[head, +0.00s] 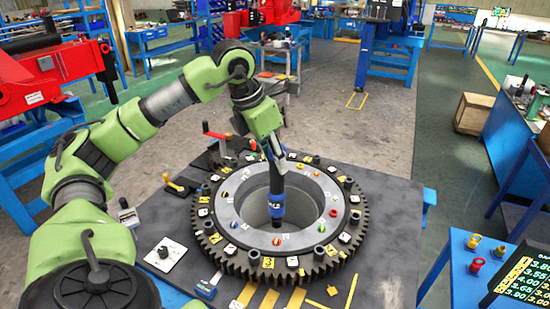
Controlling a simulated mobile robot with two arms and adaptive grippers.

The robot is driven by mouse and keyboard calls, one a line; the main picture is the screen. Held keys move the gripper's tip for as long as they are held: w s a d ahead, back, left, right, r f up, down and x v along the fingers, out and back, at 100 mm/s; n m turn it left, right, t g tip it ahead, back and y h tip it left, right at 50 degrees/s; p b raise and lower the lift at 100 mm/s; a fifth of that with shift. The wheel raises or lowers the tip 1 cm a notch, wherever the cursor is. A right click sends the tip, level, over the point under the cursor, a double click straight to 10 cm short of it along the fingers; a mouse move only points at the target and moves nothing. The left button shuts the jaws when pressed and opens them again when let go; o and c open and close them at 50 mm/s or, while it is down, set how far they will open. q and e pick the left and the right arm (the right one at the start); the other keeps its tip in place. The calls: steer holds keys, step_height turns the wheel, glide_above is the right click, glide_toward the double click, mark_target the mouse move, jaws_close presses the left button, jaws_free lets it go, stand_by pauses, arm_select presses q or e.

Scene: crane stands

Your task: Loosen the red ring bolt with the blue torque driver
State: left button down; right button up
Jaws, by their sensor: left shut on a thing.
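My left gripper (272,150) is above the ring, shut on the blue torque driver (276,212). The driver is a dark, nearly upright tool with a blue band near its lower end. In the picture its tip lies over the central opening of the large toothed ring (219,252); I cannot tell its height. A small red bolt head (333,212) shows on the right part of the ring's inner flange, apart from the driver. Other small coloured bolt heads sit around the flange, and some are too small to tell their colour. My right gripper is not in view.
The ring lies on a dark table (385,240) with yellow strips and a blue-handled tool (206,289) at its front. A red-handled crank (216,134) stands behind the ring. At right, a blue table (455,275) holds small red and yellow pieces and a number display (520,275).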

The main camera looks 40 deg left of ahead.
mark_target(272, 178)
arm_select(q)
steer(key=shift+f+b, duration=0.35)
steer(key=shift+f, duration=0.05)
steer(key=shift+f+b, duration=0.3)
steer(key=shift+f, duration=0.05)
step_height(272, 178, down, 2)
steer(key=shift+f+b, duration=0.1)
steer(key=shift+b, duration=0.85)
steer(key=shift+f+b, duration=0.75)
steer(key=shift+f, duration=0.15)
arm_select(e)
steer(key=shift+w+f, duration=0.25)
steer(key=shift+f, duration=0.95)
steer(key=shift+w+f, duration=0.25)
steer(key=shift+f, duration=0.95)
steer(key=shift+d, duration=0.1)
arm_select(q)
steer(key=shift+d+n+y, duration=0.1)
steer(key=shift+n+y, duration=0.2)
steer(key=shift+n, duration=0.5)
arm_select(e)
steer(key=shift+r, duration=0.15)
arm_select(q)
steer(key=shift+f+b, duration=0.7)
steer(key=shift+f, duration=0.25)
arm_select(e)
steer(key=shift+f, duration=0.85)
arm_select(q)
steer(key=shift+s+f, duration=0.1)
